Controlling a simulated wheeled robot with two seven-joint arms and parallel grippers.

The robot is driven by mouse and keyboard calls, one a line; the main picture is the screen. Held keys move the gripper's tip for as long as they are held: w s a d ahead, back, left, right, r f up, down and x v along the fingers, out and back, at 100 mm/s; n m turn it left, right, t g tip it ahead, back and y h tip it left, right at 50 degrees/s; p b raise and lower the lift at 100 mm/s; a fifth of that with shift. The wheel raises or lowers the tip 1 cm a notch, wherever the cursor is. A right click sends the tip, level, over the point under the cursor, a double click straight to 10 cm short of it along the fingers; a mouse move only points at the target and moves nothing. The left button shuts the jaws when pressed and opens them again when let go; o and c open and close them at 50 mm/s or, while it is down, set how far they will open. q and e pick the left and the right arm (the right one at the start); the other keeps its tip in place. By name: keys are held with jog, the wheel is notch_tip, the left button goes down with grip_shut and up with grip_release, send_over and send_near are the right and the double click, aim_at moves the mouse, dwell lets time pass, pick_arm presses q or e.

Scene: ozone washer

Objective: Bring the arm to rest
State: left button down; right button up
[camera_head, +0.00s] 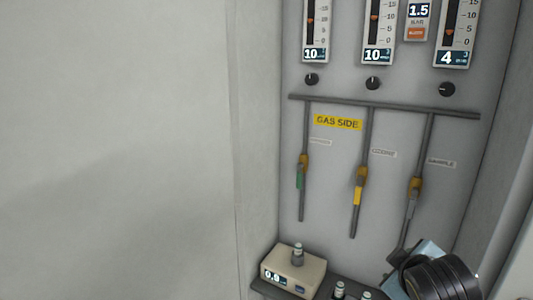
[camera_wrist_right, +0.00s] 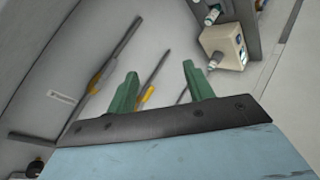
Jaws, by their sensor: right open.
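My right arm comes in at the lower right of the head view, with its black wrist and light blue gripper body (camera_head: 428,250) in front of the lower panel. The fingers are hidden there. In the right wrist view my right gripper (camera_wrist_right: 160,70) shows two green fingers spread apart, with nothing between them touching either one. Behind the fingers are the panel's pipes and a yellow valve handle (camera_wrist_right: 148,93), apart from the gripper as far as I can tell. My left gripper is in neither view.
A grey gas panel (camera_head: 330,210) carries several meters, knobs (camera_head: 373,83), a manifold pipe (camera_head: 390,105) and three valves with green, yellow and grey handles. Below stands a beige box (camera_head: 310,270) with a vial on top. Vials (camera_head: 339,290) stand beside it. A bare wall (camera_head: 120,130) fills the left.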

jog(key=s+a+f+m+g+y, duration=0.2)
jog(key=s+f+m+g, duration=0.1)
jog(key=s+f, duration=0.85)
jog(key=s+a+f+m+g+y, duration=0.2)
jog(key=s+a+f+g, duration=0.15)
jog(key=s+f, duration=0.8)
jog(key=s+d+f+g+b, duration=0.1)
jog(key=s+f+b, duration=0.25)
jog(key=f, duration=1.15)
jog(key=s+f+g+b, duration=0.15)
jog(key=f+b, duration=0.25)
jog(key=f, duration=1.2)
jog(key=s+d+f+b, duration=0.3)
jog(key=s+f+b, duration=0.3)
jog(key=s+f, duration=1)
notch_tip(320, 180, down, 4)
jog(key=shift+r+h, duration=0.1)
jog(key=shift+h, duration=0.2)
jog(key=shift+c, duration=0.3)
